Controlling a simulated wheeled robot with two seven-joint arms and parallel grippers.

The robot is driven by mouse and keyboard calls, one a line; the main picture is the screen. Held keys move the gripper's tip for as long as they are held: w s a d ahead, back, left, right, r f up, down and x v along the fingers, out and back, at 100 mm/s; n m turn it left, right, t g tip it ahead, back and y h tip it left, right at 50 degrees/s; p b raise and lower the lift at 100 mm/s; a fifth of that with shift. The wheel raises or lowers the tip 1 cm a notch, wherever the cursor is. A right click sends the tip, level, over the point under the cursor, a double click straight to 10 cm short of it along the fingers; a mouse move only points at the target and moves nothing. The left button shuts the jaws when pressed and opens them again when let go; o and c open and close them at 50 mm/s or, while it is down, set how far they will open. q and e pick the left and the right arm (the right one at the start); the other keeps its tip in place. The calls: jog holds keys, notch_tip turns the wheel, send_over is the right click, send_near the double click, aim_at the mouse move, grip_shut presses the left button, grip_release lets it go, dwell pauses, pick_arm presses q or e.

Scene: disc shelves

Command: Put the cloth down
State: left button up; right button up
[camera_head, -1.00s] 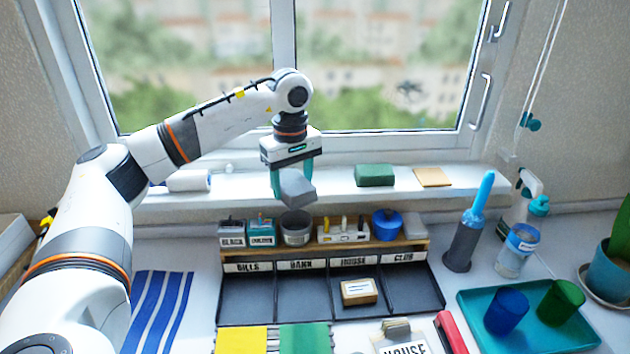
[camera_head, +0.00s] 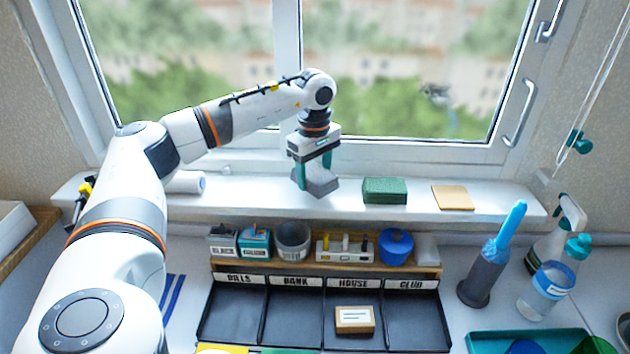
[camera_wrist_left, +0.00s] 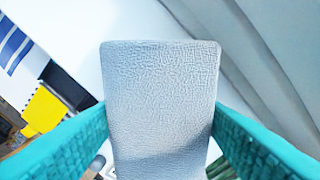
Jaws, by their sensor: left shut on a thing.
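The grey cloth (camera_head: 320,182) is a folded pad between the teal fingers of my left gripper (camera_head: 314,174), in the head view at the white window sill (camera_head: 235,197). My left gripper is shut on it. In the left wrist view the textured cloth (camera_wrist_left: 160,100) fills the middle, with a teal finger on each side. The cloth is at or just above the sill; I cannot tell whether it touches. My right gripper is not in view.
Below stand a rack of small containers (camera_head: 292,240) and a black sorting tray (camera_head: 235,312). The window rises behind.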

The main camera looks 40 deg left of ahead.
aim_at(314, 172)
pick_arm(q)
notch_tip(314, 172, down, 3)
jog(key=shift+r, duration=0.15)
jog(key=shift+f, duration=0.2)
jog(key=o, duration=0.9)
jog(key=shift+r, duration=0.1)
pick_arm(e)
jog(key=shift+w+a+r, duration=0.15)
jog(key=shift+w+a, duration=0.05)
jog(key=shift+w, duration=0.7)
pick_arm(q)
jog(key=shift+r, duration=0.25)
notch_tip(314, 172, up, 12)
jog(key=shift+f+b, duration=0.1)
jog(key=shift+b, duration=0.3)
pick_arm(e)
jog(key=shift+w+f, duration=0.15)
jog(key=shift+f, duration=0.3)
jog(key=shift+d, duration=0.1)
